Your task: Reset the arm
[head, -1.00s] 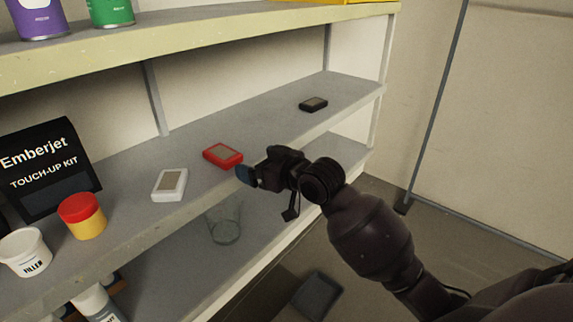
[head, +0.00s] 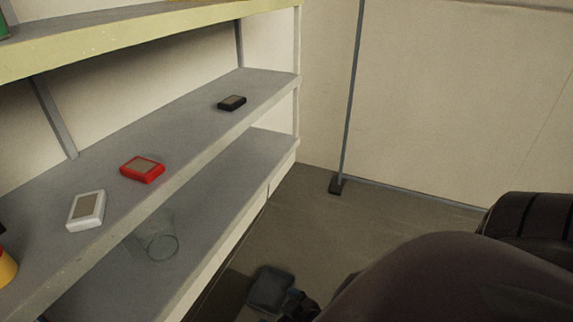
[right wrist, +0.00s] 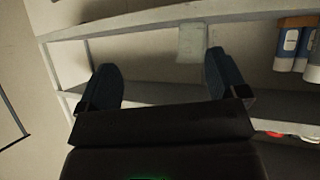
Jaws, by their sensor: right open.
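My right arm (head: 430,280) fills the lower right of the head view, drawn back from the shelf. In the right wrist view my right gripper (right wrist: 163,78) is open, its two dark blue fingers wide apart with nothing between them. My left gripper does not show.
The shelf's middle board (head: 190,115) holds a white device (head: 87,211), a red device (head: 142,169) and a black device (head: 232,103). A clear glass (head: 160,243) stands on the lower board. The floor by the wall is open.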

